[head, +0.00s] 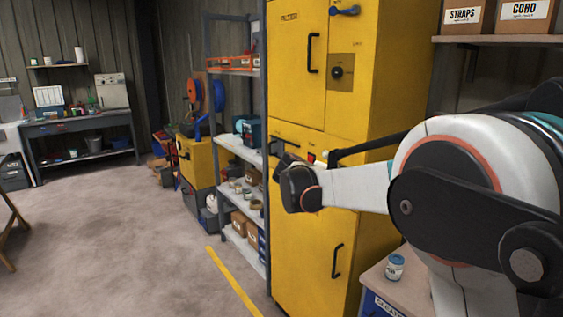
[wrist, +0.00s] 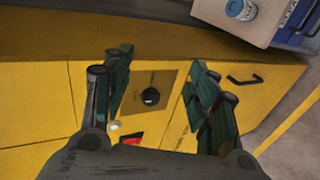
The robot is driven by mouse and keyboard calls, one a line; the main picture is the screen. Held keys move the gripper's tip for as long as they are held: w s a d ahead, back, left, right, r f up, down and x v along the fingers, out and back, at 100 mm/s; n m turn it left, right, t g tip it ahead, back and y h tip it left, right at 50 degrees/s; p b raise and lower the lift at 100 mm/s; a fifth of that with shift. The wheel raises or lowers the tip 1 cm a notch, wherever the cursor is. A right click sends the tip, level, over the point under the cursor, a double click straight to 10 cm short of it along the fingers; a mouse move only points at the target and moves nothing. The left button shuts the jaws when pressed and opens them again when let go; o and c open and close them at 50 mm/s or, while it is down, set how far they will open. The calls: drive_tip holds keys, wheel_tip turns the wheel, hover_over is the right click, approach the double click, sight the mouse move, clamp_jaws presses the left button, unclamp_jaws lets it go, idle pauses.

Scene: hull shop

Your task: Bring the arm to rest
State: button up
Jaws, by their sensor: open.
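My gripper (wrist: 162,68) is open in the wrist view, with its two dark green-padded fingers apart and nothing between them but a view of the yellow cabinet (wrist: 40,100). The cabinet's dark plate with a round black knob (wrist: 151,96) shows beyond the fingers. In the head view my arm reaches left across the front of the yellow cabinet (head: 295,80). The fingers cannot be made out clearly there. I cannot tell whether the gripper touches the cabinet.
A grey shelf rack (head: 238,145) with cans and boxes stands left of the cabinet. A small jar (head: 395,266) stands on a low bench top (head: 375,282) below my arm. A workbench (head: 80,127) is at the far left. The floor at left is largely clear.

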drive_tip(key=s+d+m+g+y, duration=0.1)
drive_tip(key=s+d+m+y, duration=0.15)
drive_tip(key=s, duration=0.95)
drive_tip(key=s+d+m+y, duration=0.1)
drive_tip(key=s+d+y, duration=0.15)
drive_tip(key=s, duration=0.85)
drive_tip(key=s+a+f+m+y, duration=0.2)
drive_tip(key=s+f, duration=0.2)
drive_tip(key=s, duration=0.6)
drive_tip(key=s+a+f+m+y, duration=0.2)
drive_tip(key=s+f+y, duration=0.1)
drive_tip(key=s, duration=0.6)
drive_tip(key=shift+s+a+f, duration=0.25)
drive_tip(key=shift+s+f, duration=0.15)
drive_tip(key=shift+f, duration=0.1)
